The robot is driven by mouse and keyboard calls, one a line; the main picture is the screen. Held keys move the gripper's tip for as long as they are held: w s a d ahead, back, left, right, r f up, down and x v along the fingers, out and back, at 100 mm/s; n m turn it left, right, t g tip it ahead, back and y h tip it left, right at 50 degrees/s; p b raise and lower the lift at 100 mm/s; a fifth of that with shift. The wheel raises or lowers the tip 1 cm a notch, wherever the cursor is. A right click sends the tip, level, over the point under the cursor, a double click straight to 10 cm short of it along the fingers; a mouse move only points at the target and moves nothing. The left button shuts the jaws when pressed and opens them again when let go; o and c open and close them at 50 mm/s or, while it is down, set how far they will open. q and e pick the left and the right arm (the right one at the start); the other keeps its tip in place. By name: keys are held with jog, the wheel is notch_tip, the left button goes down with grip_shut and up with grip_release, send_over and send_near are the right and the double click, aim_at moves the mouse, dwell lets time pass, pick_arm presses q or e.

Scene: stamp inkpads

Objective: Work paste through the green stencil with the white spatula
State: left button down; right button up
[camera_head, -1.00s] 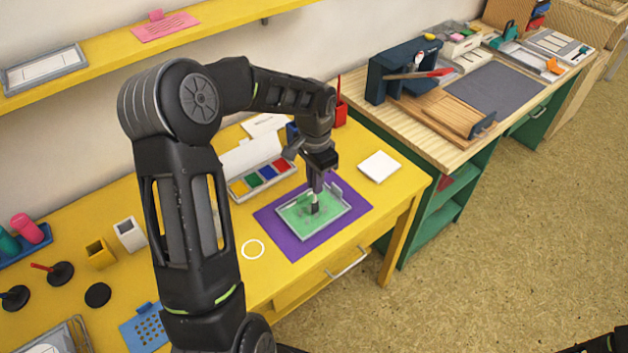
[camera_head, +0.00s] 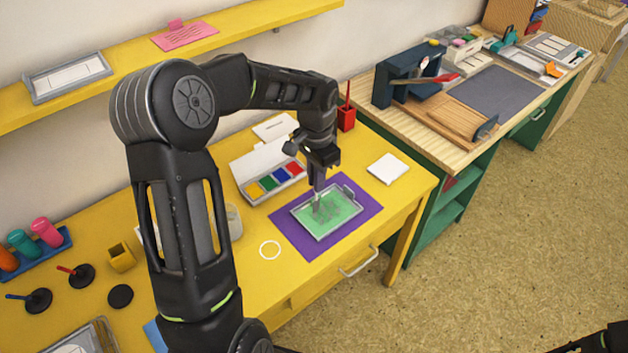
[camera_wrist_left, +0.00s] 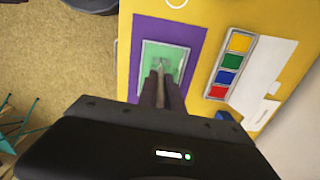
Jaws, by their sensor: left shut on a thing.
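The green stencil (camera_head: 345,212) lies in a pale grey frame on a purple mat (camera_head: 290,236) on the yellow table. It also shows in the left wrist view (camera_wrist_left: 150,53), with a greyish patch near its middle. My left gripper (camera_head: 318,186) points down over the stencil, shut on the white spatula. Little of the spatula shows: a small pale tip (camera_wrist_left: 160,64) below the fingers in the wrist view, over the stencil. I cannot tell whether it touches the surface. My right gripper is not clearly seen; only a dark part of me shows at the bottom right corner.
An open paint box (camera_head: 250,196) with colored pads stands behind the mat. A white square (camera_head: 387,168) lies to its right and a white ring (camera_head: 270,250) to its left. A red cup (camera_head: 346,118) stands at the back. A wooden bench is at the right.

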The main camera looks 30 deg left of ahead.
pick_arm(q)
jog(key=shift+r+p, duration=0.75)
jog(key=shift+r, duration=0.7)
